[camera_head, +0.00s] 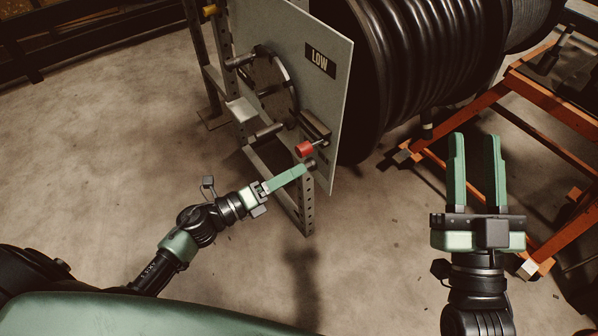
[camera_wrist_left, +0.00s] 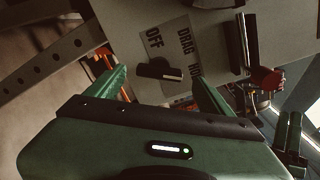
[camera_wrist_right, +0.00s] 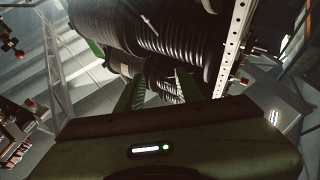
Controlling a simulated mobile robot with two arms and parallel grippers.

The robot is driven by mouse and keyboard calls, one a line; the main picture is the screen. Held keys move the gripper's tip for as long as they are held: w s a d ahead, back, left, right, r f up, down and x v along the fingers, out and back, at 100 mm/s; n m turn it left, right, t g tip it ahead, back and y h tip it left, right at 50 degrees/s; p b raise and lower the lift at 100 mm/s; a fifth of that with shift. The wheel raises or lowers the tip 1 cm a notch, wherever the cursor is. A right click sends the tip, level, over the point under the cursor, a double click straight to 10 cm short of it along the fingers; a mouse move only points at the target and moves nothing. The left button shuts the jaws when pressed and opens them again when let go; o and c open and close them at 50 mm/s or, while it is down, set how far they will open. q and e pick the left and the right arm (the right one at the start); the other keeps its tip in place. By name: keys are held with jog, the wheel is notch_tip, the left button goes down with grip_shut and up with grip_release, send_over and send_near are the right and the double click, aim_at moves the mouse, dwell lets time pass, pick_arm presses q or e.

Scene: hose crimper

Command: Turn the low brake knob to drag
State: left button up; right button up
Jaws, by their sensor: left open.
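The brake knob (camera_wrist_left: 160,70) is a small black bar on a grey panel, with a light mark near its right end. Beside it is a label plate (camera_wrist_left: 165,45) reading OFF, DRAG and a third word partly hidden by a finger. I cannot tell for sure which word the knob points to. My left gripper (camera_wrist_left: 160,85) is open, its fingers on either side of the knob in the picture; contact is not visible. In the head view this gripper (camera_head: 303,170) is at the panel's lower edge. My right gripper (camera_head: 475,140) is open and empty at the right.
The upright panel (camera_head: 330,90) carries a LOW sign (camera_head: 320,60), a handwheel (camera_head: 268,85) and a lever with a red grip (camera_head: 304,149) close above my left gripper. A large black hose reel (camera_head: 420,60) stands behind it. An orange frame (camera_head: 500,100) is at right.

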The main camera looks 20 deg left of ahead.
pick_arm(q)
jog(key=shift+x, duration=1.45)
pick_arm(e)
jog(key=shift+s+r+t, duration=0.3)
jog(key=shift+r, duration=0.25)
